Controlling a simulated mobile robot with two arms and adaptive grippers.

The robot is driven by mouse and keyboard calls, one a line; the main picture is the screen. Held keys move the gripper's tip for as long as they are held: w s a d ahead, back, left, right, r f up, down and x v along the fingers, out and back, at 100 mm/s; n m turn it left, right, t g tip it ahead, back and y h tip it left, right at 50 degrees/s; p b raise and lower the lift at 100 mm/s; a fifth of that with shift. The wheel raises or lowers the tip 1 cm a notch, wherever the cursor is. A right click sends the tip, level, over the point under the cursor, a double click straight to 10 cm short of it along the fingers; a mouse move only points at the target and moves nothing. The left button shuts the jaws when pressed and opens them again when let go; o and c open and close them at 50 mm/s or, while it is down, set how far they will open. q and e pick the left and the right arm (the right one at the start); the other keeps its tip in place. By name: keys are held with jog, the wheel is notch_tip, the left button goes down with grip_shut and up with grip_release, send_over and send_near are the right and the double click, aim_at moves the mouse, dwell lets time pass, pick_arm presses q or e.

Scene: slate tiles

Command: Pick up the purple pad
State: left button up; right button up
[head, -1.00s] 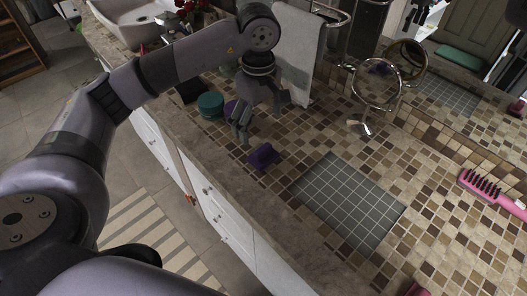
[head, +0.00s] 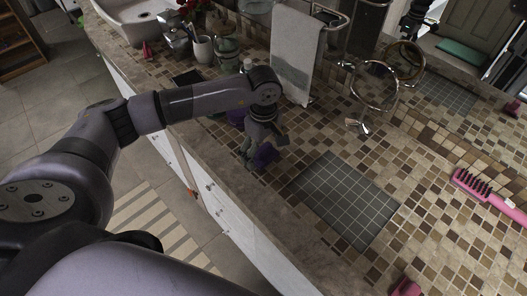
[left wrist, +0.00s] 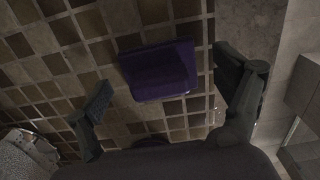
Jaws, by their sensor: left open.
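The purple pad (head: 266,155) lies on the tiled counter, left of the grey grid mat, partly hidden by my left gripper in the head view. In the left wrist view the purple pad (left wrist: 158,70) is a dark purple block lying between my spread fingers, with tile showing on both sides. My left gripper (head: 262,148) is open above the pad, fingers pointing down. In the left wrist view the left gripper (left wrist: 164,84) shows one finger on each side, apart from the pad. My right gripper is not in view.
A grey grid mat (head: 345,200) lies flat to the right. A round mirror (head: 375,85) stands behind, and a pink brush (head: 490,190) lies at the far right. A second purple thing (head: 237,113) sits behind my arm. A towel (head: 296,50) hangs at the back.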

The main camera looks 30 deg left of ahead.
pick_arm(q)
jog(key=shift+c, duration=0.5)
jog(key=c, duration=1.2)
